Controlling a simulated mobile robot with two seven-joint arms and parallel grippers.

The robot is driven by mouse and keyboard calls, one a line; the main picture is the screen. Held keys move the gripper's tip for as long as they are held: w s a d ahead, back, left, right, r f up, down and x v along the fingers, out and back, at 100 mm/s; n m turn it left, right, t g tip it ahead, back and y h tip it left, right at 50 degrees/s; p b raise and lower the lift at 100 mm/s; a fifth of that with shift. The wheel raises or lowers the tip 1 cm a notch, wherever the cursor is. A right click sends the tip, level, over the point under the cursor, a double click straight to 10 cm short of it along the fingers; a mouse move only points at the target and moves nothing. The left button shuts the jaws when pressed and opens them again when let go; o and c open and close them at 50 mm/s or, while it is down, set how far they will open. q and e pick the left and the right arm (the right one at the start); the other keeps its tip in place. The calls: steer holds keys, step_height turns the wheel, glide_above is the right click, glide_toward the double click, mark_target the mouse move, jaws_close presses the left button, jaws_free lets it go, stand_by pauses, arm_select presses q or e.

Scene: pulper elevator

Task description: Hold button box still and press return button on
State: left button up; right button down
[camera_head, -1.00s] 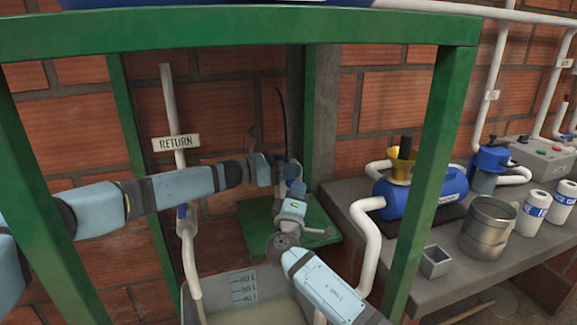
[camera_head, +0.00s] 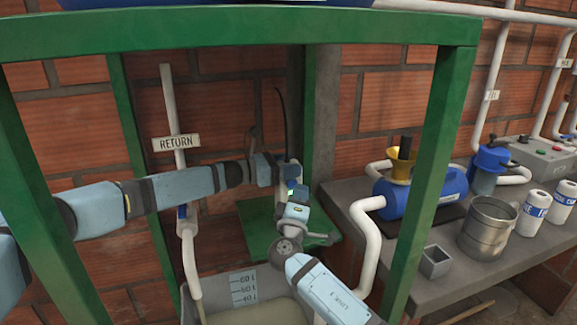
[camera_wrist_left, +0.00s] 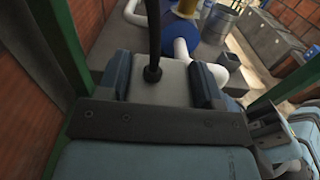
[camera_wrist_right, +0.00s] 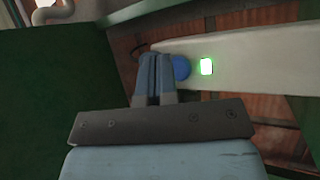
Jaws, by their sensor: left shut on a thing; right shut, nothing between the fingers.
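The button box is a pale grey box with a black cable on top; it shows in the left wrist view (camera_wrist_left: 178,82) and the right wrist view (camera_wrist_right: 262,66). My left gripper (camera_head: 283,170) is shut on it. A round blue button (camera_wrist_right: 182,68) sits on its face, beside a glowing green lamp (camera_wrist_right: 206,67). My right gripper (camera_wrist_right: 156,62) is shut and empty, its fingertips at the left side of the blue button and partly covering it. I cannot tell whether they touch it. In the head view the arms hide most of the box.
Green frame posts (camera_head: 428,170) stand around both arms. A white pipe with a RETURN sign (camera_head: 176,142) is at the left. A graduated tank (camera_head: 243,288) is below. A bench (camera_head: 400,270) at the right holds a blue pump (camera_head: 425,190) and a metal pot (camera_head: 487,226).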

steer(key=shift+s+d, duration=0.25)
steer(key=shift+s, duration=0.55)
steer(key=shift+s+d, duration=0.3)
steer(key=shift+s, duration=0.5)
steer(key=shift+s+d, duration=0.25)
steer(key=shift+s, duration=0.55)
arm_select(q)
steer(key=o, duration=1.2)
